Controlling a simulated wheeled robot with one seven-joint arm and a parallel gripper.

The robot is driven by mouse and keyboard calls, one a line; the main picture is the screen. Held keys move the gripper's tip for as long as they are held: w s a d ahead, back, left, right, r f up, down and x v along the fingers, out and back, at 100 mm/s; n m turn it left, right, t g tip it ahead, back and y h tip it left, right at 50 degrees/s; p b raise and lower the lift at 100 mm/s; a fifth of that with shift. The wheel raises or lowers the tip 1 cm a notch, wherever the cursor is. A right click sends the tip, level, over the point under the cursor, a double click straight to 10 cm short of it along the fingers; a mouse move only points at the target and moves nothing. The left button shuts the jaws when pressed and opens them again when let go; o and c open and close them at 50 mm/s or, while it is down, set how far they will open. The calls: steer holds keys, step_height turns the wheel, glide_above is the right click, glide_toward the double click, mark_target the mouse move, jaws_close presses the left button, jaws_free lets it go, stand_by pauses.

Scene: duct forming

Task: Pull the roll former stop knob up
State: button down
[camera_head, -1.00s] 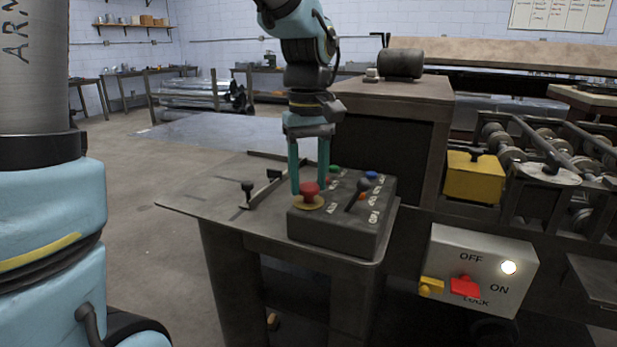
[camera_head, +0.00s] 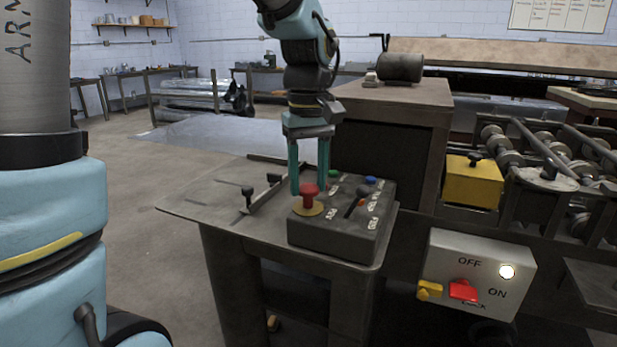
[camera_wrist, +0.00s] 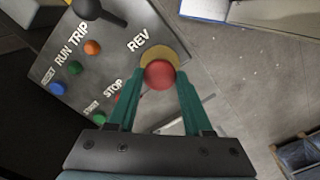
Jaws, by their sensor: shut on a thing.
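The red mushroom-shaped stop knob (camera_head: 309,191) stands on a round yellow plate (camera_head: 312,210) at the near left corner of the dark control box (camera_head: 335,238). A red stem shows between the knob's cap and the plate. My gripper (camera_head: 309,187) points down from above, with its two green fingers shut on either side of the knob. In the wrist view the red cap (camera_wrist: 160,75) sits between the fingertips, with the yellow plate partly visible behind it.
The box also carries a black lever (camera_head: 357,205), a blue button (camera_head: 371,180) and other buttons. A grey switch box (camera_head: 478,272) with a red switch and lit lamp is at lower right. Metal rollers and a yellow block (camera_head: 472,182) are at right.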

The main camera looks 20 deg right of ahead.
mark_target(308, 185)
steer(key=shift+w+r, duration=0.1)
steer(key=shift+r, duration=0.05)
steer(key=shift+c, duration=1.5)
jaws_free()
step_height(308, 185, up, 11)
steer(key=shift+b, duration=0.3)
steer(key=w+a+f+p, duration=0.1)
steer(key=w+a+f, duration=0.1)
steer(key=a+f, duration=0.45)
steer(key=w+a+f, duration=0.3)
steer(key=a+f, duration=0.2)
steer(key=a, duration=0.2)
steer(key=s+a+f+m+t+p, duration=0.1)
steer(key=s+a+f, duration=0.2)
steer(key=a+f, duration=0.5)
steer(key=a, duration=0.3)
steer(key=shift+s+a+f+m+t, duration=0.25)
steer(key=shift+s+m+t, duration=0.05)
steer(key=shift+s, duration=0.1)
